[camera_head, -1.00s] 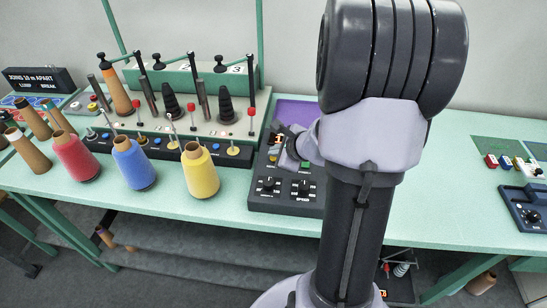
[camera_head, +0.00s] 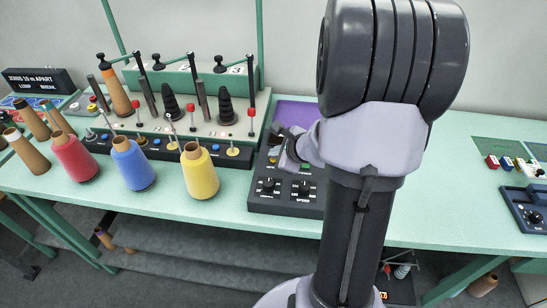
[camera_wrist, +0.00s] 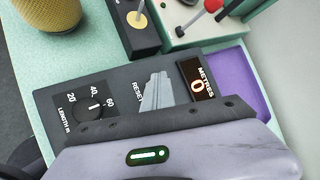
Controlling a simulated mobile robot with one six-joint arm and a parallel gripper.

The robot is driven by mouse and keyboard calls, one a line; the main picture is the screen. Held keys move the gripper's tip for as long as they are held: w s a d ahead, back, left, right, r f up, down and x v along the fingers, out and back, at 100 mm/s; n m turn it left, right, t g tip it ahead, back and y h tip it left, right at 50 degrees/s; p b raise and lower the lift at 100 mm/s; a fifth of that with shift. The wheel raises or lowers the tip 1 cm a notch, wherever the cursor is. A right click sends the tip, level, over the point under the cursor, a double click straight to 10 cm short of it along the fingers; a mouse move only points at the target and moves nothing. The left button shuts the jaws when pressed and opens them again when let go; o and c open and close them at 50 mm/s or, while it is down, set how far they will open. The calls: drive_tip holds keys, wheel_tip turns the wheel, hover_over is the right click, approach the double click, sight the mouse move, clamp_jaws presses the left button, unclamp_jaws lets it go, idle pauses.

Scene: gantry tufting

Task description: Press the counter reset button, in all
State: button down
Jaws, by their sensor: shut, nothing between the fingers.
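The dark control box (camera_head: 257,205) stands on the green table, left of my arm. In the wrist view its panel (camera_wrist: 125,82) shows a lit counter display (camera_wrist: 197,85), labelled METRES and reading 0. The word RESET (camera_wrist: 136,91) shows beside my fingers, partly covered. The reset button itself is hidden, apparently behind the fingers. My gripper (camera_wrist: 156,90) is shut and empty, its fingertips over the panel between the RESET label and the display. I cannot tell whether they touch the button. In the head view my gripper (camera_head: 285,137) is over the box's upper part.
A length dial (camera_wrist: 94,106) sits left of the fingers. Yellow (camera_head: 200,172), blue (camera_head: 132,165) and red (camera_head: 75,158) yarn cones stand left of the box, before a rack of spindles. A purple surface (camera_head: 297,112) lies behind the box.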

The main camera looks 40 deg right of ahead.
drive_tip(key=shift+r+p, duration=0.5)
drive_tip(key=shift+r, duration=0.3)
wheel_tip(320, 180, up, 5)
drive_tip(key=p, duration=0.4)
idle(0.4)
